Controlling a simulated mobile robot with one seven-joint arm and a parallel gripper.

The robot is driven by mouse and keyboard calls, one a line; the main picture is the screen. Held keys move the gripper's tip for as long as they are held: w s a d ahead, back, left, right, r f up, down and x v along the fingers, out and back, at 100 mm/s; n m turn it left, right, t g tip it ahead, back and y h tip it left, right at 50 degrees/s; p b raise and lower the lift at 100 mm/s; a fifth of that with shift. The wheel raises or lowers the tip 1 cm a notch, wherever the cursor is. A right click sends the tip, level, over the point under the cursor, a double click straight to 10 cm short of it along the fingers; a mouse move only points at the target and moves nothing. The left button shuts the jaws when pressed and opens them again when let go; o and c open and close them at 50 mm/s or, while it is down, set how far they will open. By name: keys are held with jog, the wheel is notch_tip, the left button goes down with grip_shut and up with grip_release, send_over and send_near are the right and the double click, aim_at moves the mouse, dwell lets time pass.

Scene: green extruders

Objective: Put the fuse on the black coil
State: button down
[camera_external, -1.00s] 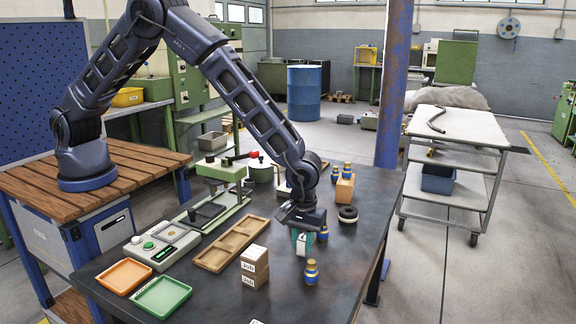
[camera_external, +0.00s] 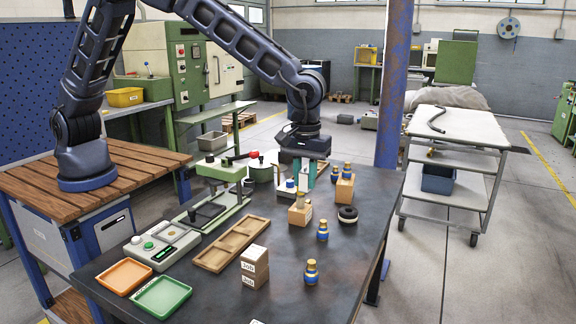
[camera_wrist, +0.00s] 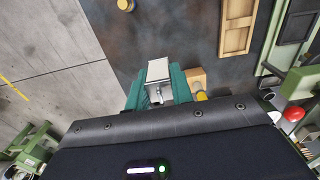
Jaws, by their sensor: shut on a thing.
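My gripper (camera_external: 306,176), with teal fingers, is shut on a pale white-grey block, which I take to be the fuse (camera_external: 303,178). It is held in the air above the table. In the wrist view the fuse (camera_wrist: 158,69) sits between the fingers (camera_wrist: 160,88), with a small metal part near its inner end. The black coil (camera_external: 347,215) is a dark ring lying flat on the table, to the right of and below my gripper in the external view, apart from it. The coil does not show clearly in the wrist view.
Blue-and-gold pieces (camera_external: 323,231) (camera_external: 311,272) stand nearby. Another wooden block (camera_external: 345,190) stands behind the coil. The table's right edge is near the coil.

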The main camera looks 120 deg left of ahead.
jog(key=w+a+r, duration=0.2)
jog(key=w+a, duration=0.2)
jog(key=a, duration=0.6)
notch_tip(320, 180, up, 2)
send_over(349, 210)
notch_tip(349, 210, down, 19)
jog(key=shift+f, duration=0.1)
jog(key=shift+f, duration=0.1)
jog(key=c, duration=1.2)
grip_release()
